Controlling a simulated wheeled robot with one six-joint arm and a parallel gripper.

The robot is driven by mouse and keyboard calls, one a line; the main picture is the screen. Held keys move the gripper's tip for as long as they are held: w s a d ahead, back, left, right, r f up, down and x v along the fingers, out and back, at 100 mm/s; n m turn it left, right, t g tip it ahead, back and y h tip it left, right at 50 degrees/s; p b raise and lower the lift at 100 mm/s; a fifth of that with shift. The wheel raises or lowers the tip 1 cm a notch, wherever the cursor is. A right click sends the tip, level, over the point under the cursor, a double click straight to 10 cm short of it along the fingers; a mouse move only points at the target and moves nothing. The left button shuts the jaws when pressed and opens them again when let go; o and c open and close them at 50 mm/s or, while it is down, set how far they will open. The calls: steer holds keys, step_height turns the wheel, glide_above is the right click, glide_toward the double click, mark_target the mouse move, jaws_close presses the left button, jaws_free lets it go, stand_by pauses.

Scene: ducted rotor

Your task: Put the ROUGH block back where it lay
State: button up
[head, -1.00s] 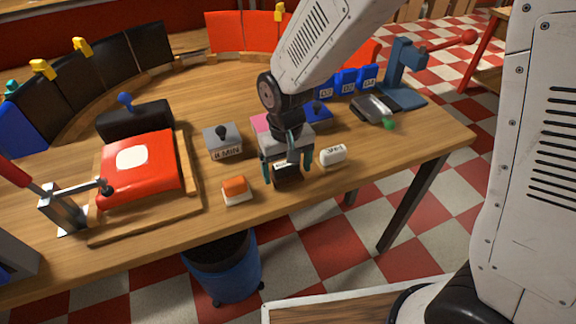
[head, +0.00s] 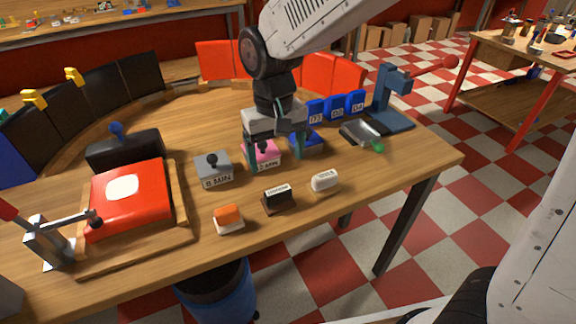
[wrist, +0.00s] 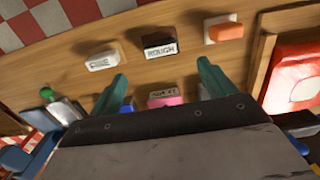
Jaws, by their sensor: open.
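The ROUGH block (head: 278,199) is a dark block with a white label, standing on the table near its front edge. It lies between the orange-and-white block (head: 229,219) and the white block (head: 325,181). In the wrist view the ROUGH block (wrist: 160,46) shows its label clearly, beyond my fingertips and touching neither.
A grey 8 MIN block (head: 213,171) stands left of my gripper. A red panel on a wooden board (head: 130,198) with a clamp is farther left. Blue numbered blocks (head: 337,108) and a blue press (head: 392,100) stand at the back right.

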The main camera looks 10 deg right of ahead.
steer(key=s+d+r+m+t, duration=0.1)
steer(key=s+d+r, duration=0.3)
steer(key=d, duration=0.3)
steer(key=s+d+r+m, duration=0.1)
steer(key=s+d+r, duration=0.3)
steer(key=d, duration=0.3)
steer(key=s+d+m, duration=0.1)
steer(key=s+d, duration=0.6)
steer(key=s, duration=0.4)
steer(key=shift+s+r+t, duration=0.3)
steer(key=shift+s, duration=0.1)
